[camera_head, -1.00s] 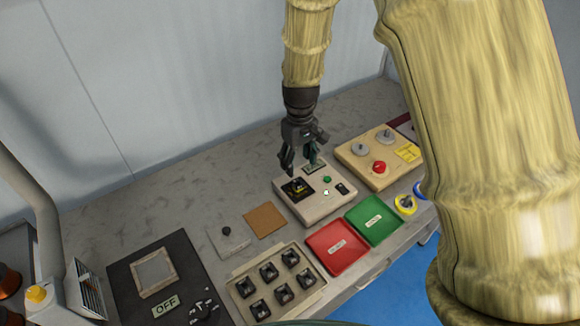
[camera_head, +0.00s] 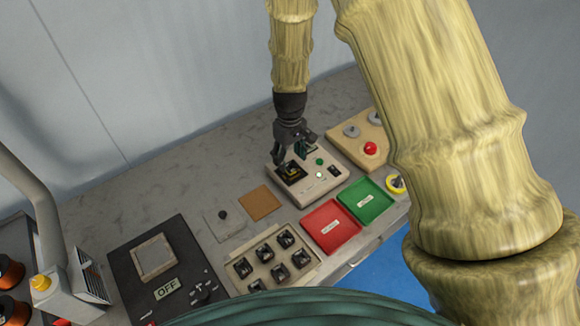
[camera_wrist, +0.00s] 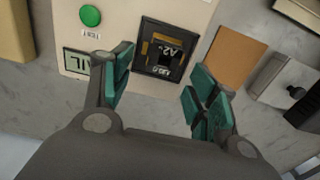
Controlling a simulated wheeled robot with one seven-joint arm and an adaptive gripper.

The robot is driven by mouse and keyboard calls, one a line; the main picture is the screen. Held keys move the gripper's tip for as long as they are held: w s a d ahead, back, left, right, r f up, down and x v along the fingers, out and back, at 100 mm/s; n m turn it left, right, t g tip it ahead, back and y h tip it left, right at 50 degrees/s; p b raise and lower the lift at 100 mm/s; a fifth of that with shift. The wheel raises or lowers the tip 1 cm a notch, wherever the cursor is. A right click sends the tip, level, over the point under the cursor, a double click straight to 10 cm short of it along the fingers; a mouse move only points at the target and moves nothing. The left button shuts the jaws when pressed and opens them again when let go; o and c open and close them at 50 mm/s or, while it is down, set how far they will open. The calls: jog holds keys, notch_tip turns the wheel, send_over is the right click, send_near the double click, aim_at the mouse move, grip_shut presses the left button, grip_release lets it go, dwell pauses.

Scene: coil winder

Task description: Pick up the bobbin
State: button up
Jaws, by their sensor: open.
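A dark bobbin marked A2 (camera_wrist: 172,50) sits in the black square socket of a beige box (camera_head: 319,188); in the head view this bobbin (camera_head: 292,171) is small and partly covered by my gripper. My gripper (camera_wrist: 161,80) is open and empty. In the wrist view its green-padded fingers are spread to either side of the socket, short of the bobbin. In the head view my gripper (camera_head: 289,158) is just above the box at the socket. I cannot tell the exact height gap. More dark bobbins (camera_head: 286,238) stand in a beige tray (camera_head: 258,252).
The box carries a green button (camera_wrist: 90,15) and a small display (camera_wrist: 76,62). A brown pad (camera_head: 260,202), a red tray (camera_head: 330,232) and a green tray (camera_head: 366,206) lie nearby. A beige panel with a red button (camera_head: 370,148) stands to the right. The table behind is clear.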

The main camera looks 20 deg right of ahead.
aim_at(290, 165)
jog(key=shift+s+f+p, duration=0.25)
jog(key=shift+s+p, duration=0.2)
jog(key=shift+s, duration=0.15)
jog(key=f, duration=0.1)
jog(key=w+f, duration=0.1)
jog(key=f, duration=0.1)
jog(key=shift+f+p, duration=0.1)
jog(key=shift+p, duration=0.25)
jog(key=shift+s, duration=0.3)
jog(key=shift+w, duration=0.2)
jog(key=c, duration=0.6)
jog(key=shift+s, duration=0.1)
jog(key=c, duration=0.5)
